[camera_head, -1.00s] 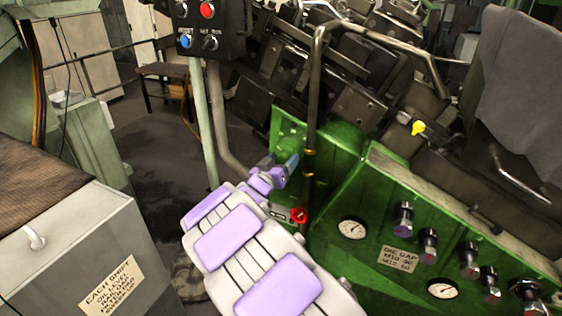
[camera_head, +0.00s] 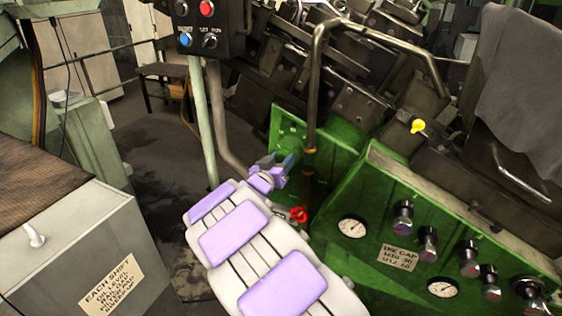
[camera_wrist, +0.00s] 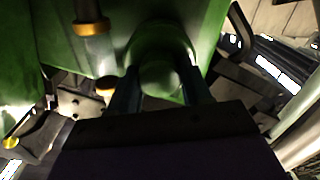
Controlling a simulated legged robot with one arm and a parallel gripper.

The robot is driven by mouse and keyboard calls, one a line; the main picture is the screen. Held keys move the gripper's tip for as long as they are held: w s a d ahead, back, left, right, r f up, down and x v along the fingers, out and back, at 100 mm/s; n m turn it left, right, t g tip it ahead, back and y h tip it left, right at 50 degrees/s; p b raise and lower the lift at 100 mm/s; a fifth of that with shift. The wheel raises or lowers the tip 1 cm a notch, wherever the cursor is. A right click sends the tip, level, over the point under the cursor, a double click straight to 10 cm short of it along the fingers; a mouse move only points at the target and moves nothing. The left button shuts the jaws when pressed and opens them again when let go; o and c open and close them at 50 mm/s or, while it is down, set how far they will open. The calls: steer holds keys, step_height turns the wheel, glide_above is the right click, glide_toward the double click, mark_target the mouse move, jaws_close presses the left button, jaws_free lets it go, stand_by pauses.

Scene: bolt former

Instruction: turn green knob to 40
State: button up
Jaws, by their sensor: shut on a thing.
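The green knob (camera_wrist: 160,75) shows in the wrist view as a rounded green boss on a green panel. My gripper (camera_wrist: 163,92) has one dark finger on each side of it and is shut on it. In the head view my gripper (camera_head: 287,162) reaches the green panel (camera_head: 288,122) left of the upright pipe. The knob itself is mostly hidden there by the fingers. I cannot read any scale or pointer around the knob.
A steel pipe (camera_head: 312,95) rises just right of my gripper. A red valve handle (camera_head: 299,214) is close beside my arm. A gauge (camera_head: 352,226) and several black knobs are to the right. A control box (camera_head: 208,28) hangs at upper left.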

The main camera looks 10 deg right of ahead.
steer(key=m+b, duration=0.2)
steer(key=m, duration=0.1)
steer(key=shift+m, duration=0.4)
steer(key=m+b, duration=0.3)
steer(key=m, duration=0.1)
steer(key=shift+m+b, duration=0.3)
steer(key=shift+b, duration=0.05)
steer(key=m+b, duration=0.4)
steer(key=m, duration=0.1)
steer(key=shift+f+m+b, duration=0.1)
steer(key=shift+m+b, duration=1.25)
steer(key=shift+m, duration=0.55)
steer(key=shift+d, duration=0.1)
steer(key=o, duration=1)
steer(key=shift+o, duration=0.2)
steer(key=shift+s, duration=0.15)
steer(key=p+v, duration=0.2)
steer(key=v, duration=1.5)
steer(key=shift+p, duration=0.35)
